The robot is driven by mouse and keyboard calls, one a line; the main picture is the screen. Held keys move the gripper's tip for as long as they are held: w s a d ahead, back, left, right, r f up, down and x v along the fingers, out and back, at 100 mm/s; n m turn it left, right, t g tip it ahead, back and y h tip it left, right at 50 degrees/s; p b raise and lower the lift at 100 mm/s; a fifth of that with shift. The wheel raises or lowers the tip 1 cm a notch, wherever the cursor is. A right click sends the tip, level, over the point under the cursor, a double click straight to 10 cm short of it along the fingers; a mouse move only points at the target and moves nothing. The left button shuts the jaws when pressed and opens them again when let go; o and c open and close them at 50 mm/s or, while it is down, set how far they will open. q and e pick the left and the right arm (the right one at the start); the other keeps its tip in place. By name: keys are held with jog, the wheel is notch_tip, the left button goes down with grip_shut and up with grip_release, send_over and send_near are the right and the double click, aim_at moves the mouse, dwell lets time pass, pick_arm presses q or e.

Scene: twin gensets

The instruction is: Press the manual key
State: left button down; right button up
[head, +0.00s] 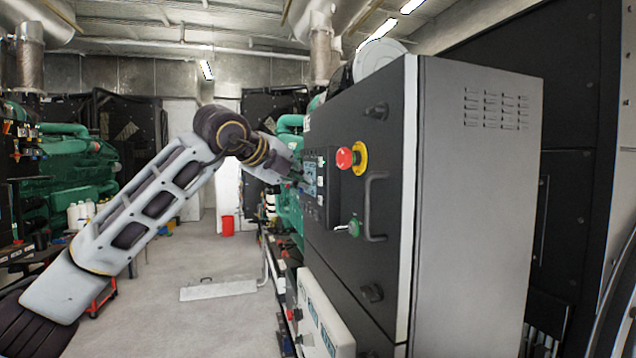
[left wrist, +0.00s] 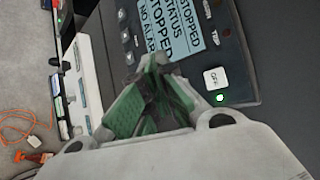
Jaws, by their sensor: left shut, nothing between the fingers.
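The control panel (head: 329,190) is a dark plate on the black front of the generator cabinet. In the left wrist view its tilted screen (left wrist: 178,28) reads "STOPPED". A white key marked OFF (left wrist: 215,78) sits beside a lit green lamp (left wrist: 220,98). I cannot make out a key labelled manual; part of the panel is behind my fingers. My left gripper (left wrist: 153,64) is shut and empty, its fingertips over the panel edge near the screen. In the head view the left gripper (head: 296,181) is at the panel's left side; contact cannot be told.
A white box (head: 325,322) stands low below. The floor aisle (head: 215,260) at left is mostly clear.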

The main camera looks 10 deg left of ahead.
pick_arm(q)
jog(key=shift+w+d, duration=0.35)
jog(key=shift+d, duration=0.5)
dwell(1.8)
jog(key=shift+a, duration=0.1)
jog(key=shift+s+a+b, duration=0.4)
jog(key=shift+a+b, duration=0.25)
jog(key=shift+a, duration=0.1)
dwell(0.3)
jog(key=shift+s+a+b, duration=0.4)
jog(key=shift+a, duration=0.5)
jog(key=shift+s+a+b, duration=0.35)
jog(key=shift+a+b, duration=0.05)
jog(key=shift+a, duration=0.55)
jog(key=shift+s+a+b, duration=0.4)
jog(key=shift+a, duration=0.5)
jog(key=shift+m, duration=0.4)
